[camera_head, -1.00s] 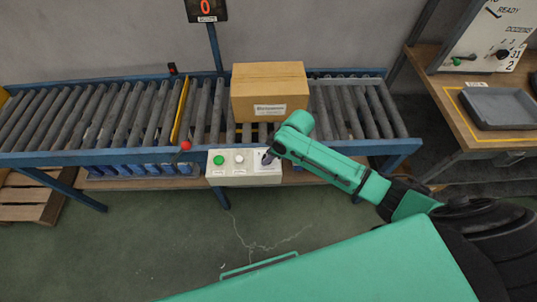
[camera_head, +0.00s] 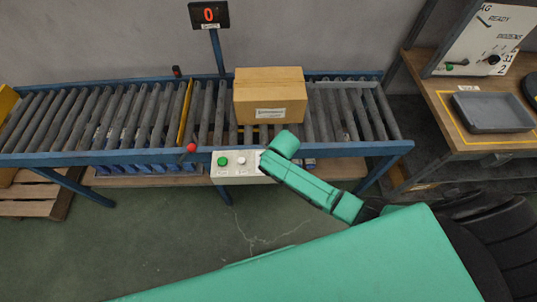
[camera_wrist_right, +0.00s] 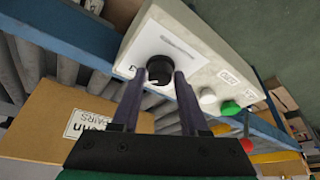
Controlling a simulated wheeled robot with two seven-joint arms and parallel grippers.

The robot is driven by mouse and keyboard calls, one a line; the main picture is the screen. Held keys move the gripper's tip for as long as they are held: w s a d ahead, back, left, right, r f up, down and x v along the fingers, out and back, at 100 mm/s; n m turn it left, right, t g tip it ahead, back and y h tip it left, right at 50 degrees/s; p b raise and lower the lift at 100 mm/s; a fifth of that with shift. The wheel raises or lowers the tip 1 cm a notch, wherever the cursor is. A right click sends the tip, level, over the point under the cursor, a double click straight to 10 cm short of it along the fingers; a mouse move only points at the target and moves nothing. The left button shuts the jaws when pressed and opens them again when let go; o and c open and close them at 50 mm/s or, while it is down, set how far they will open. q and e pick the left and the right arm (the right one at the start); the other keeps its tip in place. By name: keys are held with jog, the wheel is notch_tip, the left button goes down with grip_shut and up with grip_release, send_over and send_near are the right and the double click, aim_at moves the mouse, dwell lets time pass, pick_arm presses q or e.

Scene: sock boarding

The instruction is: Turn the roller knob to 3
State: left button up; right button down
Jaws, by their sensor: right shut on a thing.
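The roller knob (camera_wrist_right: 160,69) is black and round, on the pale control box (camera_wrist_right: 205,52) in the right wrist view. My right gripper (camera_wrist_right: 163,80) has one finger on each side of it and is shut on it. A small dark mark, perhaps a digit, shows on the plate beside the knob; the knob's pointer is not clear. In the head view the control box (camera_head: 225,178) hangs on the conveyor's front rail, and my right wrist hides the knob. The display (camera_head: 208,15) reads a red 0. My left gripper is not in view.
A green button (camera_head: 222,161) and a white button (camera_head: 241,160) sit left of the knob. A red button (camera_head: 191,148) is on the rail. A cardboard box (camera_head: 268,95) stands on the rollers (camera_head: 130,115). A table with a grey tray (camera_head: 492,112) is at right.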

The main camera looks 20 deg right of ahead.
jog(key=shift+m+h, duration=0.3)
jog(key=shift+m, duration=0.5)
jog(key=shift+c, duration=2.2)
grip_release()
jog(key=p+v, duration=0.1)
jog(key=v, duration=1.3)
jog(key=shift+s+r, duration=0.15)
jog(key=shift+s, duration=0.1)
